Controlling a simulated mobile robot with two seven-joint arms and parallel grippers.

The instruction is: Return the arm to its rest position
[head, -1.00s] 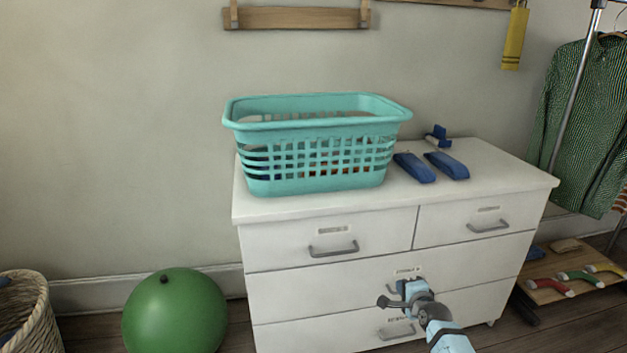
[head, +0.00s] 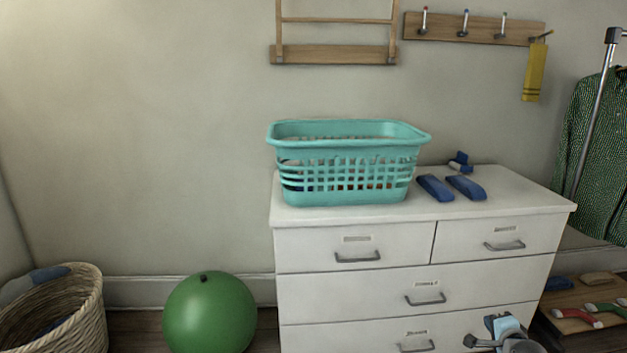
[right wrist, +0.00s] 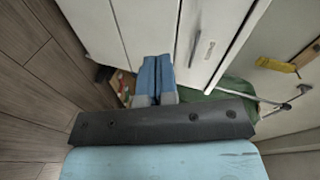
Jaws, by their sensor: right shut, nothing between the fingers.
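My right gripper (head: 484,342) is low in front of the white dresser (head: 350,270), near its bottom right drawers, and partly cut off by the picture's lower edge. In the right wrist view its two blue fingers (right wrist: 155,80) lie side by side, shut, with nothing held. The dresser's white front and a drawer handle also show there, beyond the fingers. My left gripper is in neither view.
A teal basket (head: 345,165) and several blue things (head: 435,188) stand on the dresser. A green ball (head: 210,312) and a wicker basket (head: 85,320) are on the floor at left. A low shelf (head: 568,322) and a clothes rack (head: 600,125) are at right.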

